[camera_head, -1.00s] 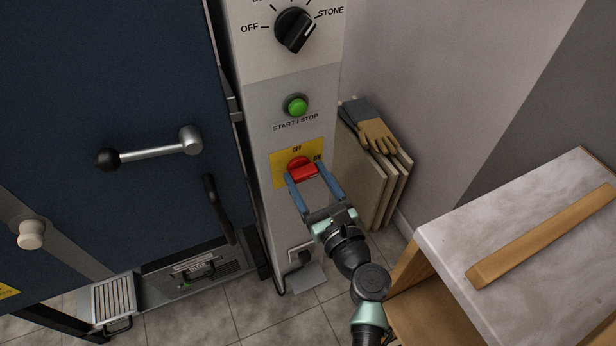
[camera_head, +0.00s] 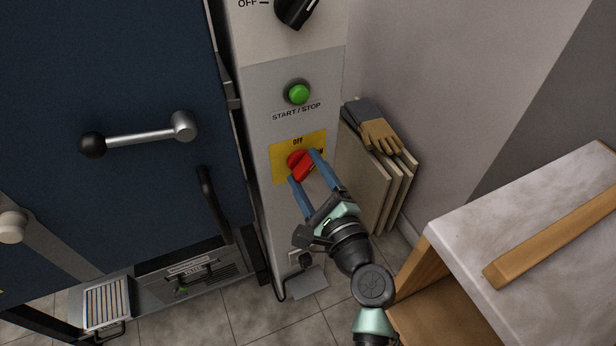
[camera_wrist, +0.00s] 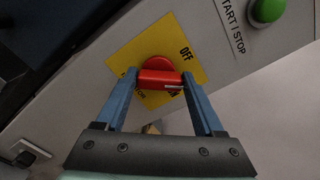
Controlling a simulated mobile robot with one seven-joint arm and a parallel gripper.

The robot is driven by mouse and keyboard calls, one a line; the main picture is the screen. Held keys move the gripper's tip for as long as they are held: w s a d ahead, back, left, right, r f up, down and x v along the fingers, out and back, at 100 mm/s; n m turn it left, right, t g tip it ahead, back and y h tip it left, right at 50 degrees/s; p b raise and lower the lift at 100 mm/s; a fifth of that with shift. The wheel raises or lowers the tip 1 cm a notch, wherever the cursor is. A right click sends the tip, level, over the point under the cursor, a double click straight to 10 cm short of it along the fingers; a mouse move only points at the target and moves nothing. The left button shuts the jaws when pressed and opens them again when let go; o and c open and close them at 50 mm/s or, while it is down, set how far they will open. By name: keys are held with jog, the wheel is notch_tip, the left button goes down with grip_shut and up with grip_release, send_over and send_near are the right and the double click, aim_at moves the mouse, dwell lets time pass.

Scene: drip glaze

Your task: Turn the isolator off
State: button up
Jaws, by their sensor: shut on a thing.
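The red isolator handle (camera_head: 304,168) sits on a yellow plate (camera_head: 284,174) low on the grey control panel. OFF is printed at the plate's top; ON, at its right, is partly covered. The handle slants from lower left to upper right. In the wrist view, the handle (camera_wrist: 158,79) lies across between my blue fingers, with a white mark at its right end pointing between OFF and ON. My gripper (camera_head: 303,167) is shut on the handle, one finger at each end, and is tilted with it.
A green START/STOP button (camera_head: 298,94) sits above the plate, with a black selector knob (camera_head: 297,10) higher up. A blue door with a lever (camera_head: 140,135) is at left. Boards with gloves (camera_head: 375,136) lean at right; a pale-topped cabinet (camera_head: 540,215) stands nearer.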

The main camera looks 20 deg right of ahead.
jog(key=n+b, duration=0.1)
jog(key=n, duration=0.1)
jog(key=n+b, duration=0.1)
jog(key=shift+a+f+n, duration=0.1)
jog(key=shift+f+n, duration=0.1)
jog(key=shift+n, duration=0.2)
jog(key=shift+n+b, duration=1.15)
jog(key=shift+n, duration=0.75)
jog(key=o, duration=1.4)
jog(key=shift+r, duration=0.1)
jog(key=s, duration=1.3)
jog(key=shift+d, duration=0.2)
